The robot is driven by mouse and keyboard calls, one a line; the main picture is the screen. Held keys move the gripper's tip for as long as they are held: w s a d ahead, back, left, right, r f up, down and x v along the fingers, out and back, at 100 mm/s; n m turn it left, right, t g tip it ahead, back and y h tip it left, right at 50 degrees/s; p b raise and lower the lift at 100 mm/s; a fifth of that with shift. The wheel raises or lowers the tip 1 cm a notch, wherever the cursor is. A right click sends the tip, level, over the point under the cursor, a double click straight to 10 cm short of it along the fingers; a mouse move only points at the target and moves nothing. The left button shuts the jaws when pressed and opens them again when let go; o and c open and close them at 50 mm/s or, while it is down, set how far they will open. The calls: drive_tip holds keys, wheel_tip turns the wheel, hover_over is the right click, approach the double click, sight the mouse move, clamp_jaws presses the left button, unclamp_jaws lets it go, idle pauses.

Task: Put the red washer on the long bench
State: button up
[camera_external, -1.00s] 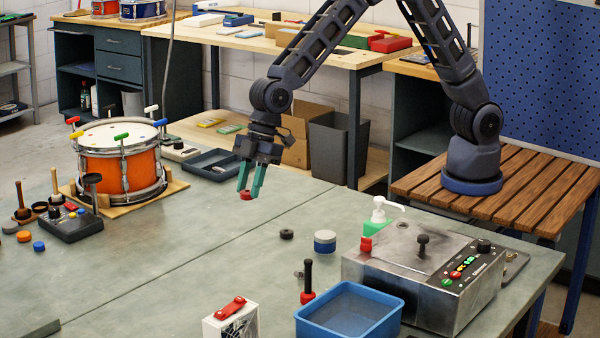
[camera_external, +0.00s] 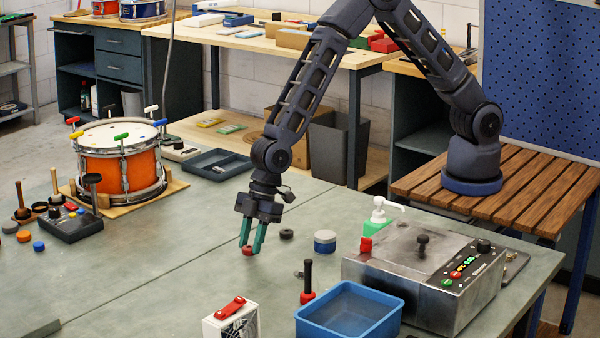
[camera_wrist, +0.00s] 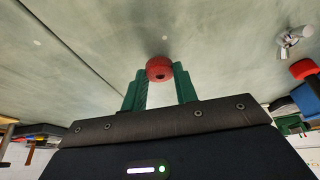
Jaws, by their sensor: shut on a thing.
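The red washer (camera_external: 247,251) is a small red ring with a dark hole. It sits between the green fingertips of my gripper (camera_external: 252,245), which are shut on it. The wrist view also shows the washer (camera_wrist: 159,69) at the tips of my gripper (camera_wrist: 160,85). The washer is over the wide grey-green bench top (camera_external: 190,285); I cannot tell how far above it, or whether they touch. A long wooden-topped bench (camera_external: 262,44) stands at the back, with boxes and trays on it.
A dark ring (camera_external: 286,234), a blue-grey cylinder (camera_external: 325,241) and a red-based, black-handled tool (camera_external: 307,281) stand right of my gripper. A blue tray (camera_external: 350,312), a metal box (camera_external: 425,275) and a white box (camera_external: 231,322) are nearer. An orange drum (camera_external: 120,172) stands left.

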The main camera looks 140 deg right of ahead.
drive_tip(key=shift+f, duration=0.4)
drive_tip(key=shift+f, duration=0.1)
drive_tip(key=o, duration=0.9)
drive_tip(key=shift+o, duration=0.2)
